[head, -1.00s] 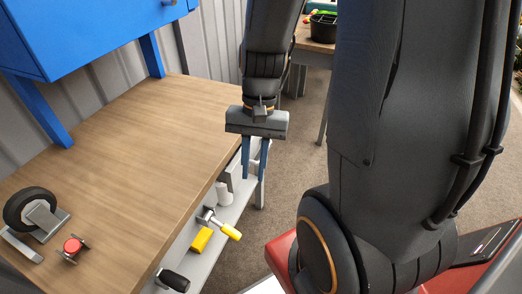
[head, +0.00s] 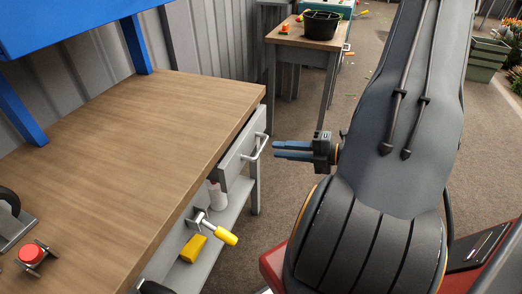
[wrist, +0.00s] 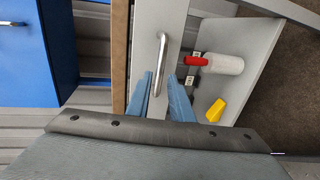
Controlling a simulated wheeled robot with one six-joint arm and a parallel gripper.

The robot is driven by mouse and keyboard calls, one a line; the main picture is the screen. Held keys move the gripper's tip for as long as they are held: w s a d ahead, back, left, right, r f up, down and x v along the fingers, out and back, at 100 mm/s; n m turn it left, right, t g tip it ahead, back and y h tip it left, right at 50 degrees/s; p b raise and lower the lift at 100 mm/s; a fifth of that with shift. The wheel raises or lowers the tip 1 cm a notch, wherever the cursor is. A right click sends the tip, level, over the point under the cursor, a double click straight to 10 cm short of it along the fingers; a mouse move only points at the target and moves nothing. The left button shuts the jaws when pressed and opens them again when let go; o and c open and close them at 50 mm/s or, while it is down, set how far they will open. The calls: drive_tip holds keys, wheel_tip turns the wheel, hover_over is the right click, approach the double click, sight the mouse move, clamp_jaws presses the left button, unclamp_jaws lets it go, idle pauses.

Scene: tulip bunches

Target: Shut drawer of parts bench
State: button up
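The parts bench (head: 150,125) has a wooden top and stands at the left in the head view. Its grey drawer (head: 236,160) is under the top at the far right end, with a metal bar handle (head: 262,147). The drawer front looks close to the bench edge; I cannot tell how large any gap is. In the wrist view the drawer front (wrist: 177,30) and upright handle (wrist: 160,50) are straight ahead. My gripper (head: 277,150) is open and empty, pointing at the handle. Its blue fingertips look just short of the handle, one to each side of it in the wrist view.
A small table with a black tub (head: 321,24) stands behind.

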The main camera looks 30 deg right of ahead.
sight(261, 146)
drive_tip(key=shift+x, duration=3.8)
clamp_jaws()
